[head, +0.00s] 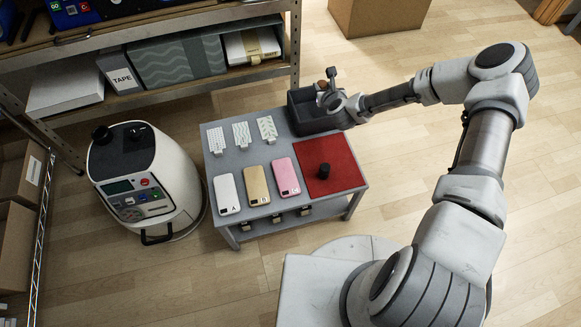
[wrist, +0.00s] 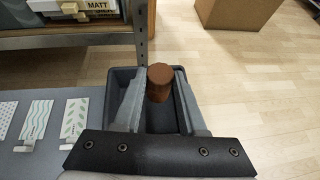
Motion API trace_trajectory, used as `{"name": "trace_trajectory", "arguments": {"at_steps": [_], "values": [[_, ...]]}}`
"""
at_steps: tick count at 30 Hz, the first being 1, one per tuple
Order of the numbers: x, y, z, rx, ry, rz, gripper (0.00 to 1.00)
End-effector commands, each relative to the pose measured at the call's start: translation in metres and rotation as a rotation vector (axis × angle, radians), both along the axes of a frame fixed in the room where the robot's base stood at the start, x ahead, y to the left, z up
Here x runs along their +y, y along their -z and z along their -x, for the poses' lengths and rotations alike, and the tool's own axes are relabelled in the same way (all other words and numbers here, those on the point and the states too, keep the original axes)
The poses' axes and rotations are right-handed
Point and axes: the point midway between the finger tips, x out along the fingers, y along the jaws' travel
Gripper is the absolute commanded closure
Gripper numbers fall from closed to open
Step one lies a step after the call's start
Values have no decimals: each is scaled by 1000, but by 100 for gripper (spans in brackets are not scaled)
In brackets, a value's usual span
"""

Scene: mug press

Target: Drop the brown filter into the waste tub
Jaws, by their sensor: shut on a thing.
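The brown filter (wrist: 160,82) is a short brown cylinder between my fingertips in the wrist view. It shows as a small brown spot beside my gripper (head: 328,88) in the head view. My gripper is shut on it. The waste tub (head: 303,119), a dark grey open box, stands at the back right corner of the grey table. My gripper and the filter are over the tub. In the wrist view, the tub (wrist: 120,76) shows around and below the filter. My fingers and gripper body hide part of the tub's inside.
A metal shelf (head: 297,45) rises close behind the tub. A white machine (head: 180,185) stands left.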

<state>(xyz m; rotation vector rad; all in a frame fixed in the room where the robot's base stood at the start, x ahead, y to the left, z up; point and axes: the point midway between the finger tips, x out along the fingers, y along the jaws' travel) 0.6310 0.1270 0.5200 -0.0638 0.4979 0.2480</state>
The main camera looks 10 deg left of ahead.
Motion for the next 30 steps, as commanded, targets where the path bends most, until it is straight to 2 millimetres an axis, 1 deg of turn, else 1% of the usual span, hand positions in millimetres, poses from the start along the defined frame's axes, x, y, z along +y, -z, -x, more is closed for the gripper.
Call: {"name": "trace_trajectory", "arguments": {"at_steps": [1,2,10,11,15,16,26,30], "values": [[0,5,0,-1,0,0,100],[0,6,0,-1,0,0,100],[0,6,0,-1,0,0,100],[0,6,0,-1,0,0,54],[0,6,0,-1,0,0,29],[0,6,0,-1,0,0,25],[0,5,2,0,0,0,25],[-3,-3,12,1,-2,-1,25]]}}
